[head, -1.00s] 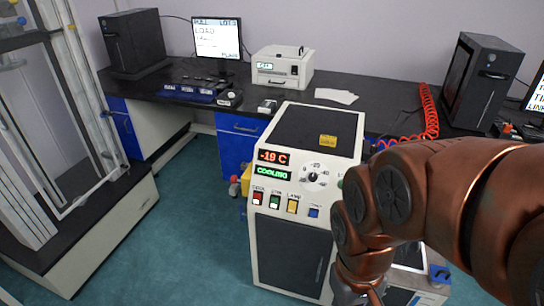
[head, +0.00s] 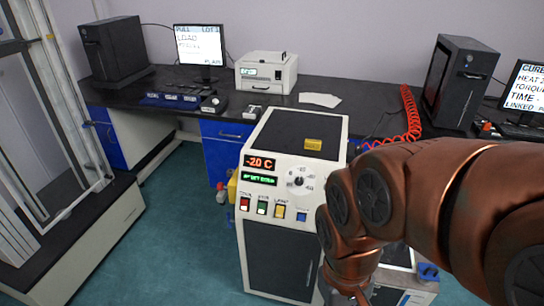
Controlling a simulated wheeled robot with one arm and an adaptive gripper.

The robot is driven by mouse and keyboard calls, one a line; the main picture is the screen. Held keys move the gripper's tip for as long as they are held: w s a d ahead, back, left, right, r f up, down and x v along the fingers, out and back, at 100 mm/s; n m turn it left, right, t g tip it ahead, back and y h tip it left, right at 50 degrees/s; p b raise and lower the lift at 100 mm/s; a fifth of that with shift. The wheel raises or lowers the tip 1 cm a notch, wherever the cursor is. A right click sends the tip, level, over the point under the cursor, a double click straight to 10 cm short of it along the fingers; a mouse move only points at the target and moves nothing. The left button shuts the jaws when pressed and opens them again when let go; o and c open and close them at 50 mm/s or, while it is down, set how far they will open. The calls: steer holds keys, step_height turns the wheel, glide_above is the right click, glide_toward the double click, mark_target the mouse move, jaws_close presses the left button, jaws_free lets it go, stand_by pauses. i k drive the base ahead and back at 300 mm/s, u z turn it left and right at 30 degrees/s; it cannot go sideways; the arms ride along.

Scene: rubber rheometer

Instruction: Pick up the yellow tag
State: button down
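A small yellow tag (head: 313,144) lies flat on the black top of the white cooling cabinet (head: 257,214), near its right side. My copper-coloured arm comes in from the right and reaches down in front of the cabinet's right side. My gripper (head: 352,296) shows only in part at the bottom edge, below and apart from the tag. Its fingertips are cut off by the frame, so I cannot tell whether it is open or shut.
Teal floor is clear at left.

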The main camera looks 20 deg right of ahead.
mark_target(311, 144)
steer(key=z, duration=0.05)
steer(key=k, duration=0.5)
steer(key=z, duration=0.95)
steer(key=i, duration=0.75)
steer(key=u, duration=1.4)
steer(key=i, duration=0.5)
steer(key=z, duration=0.05)
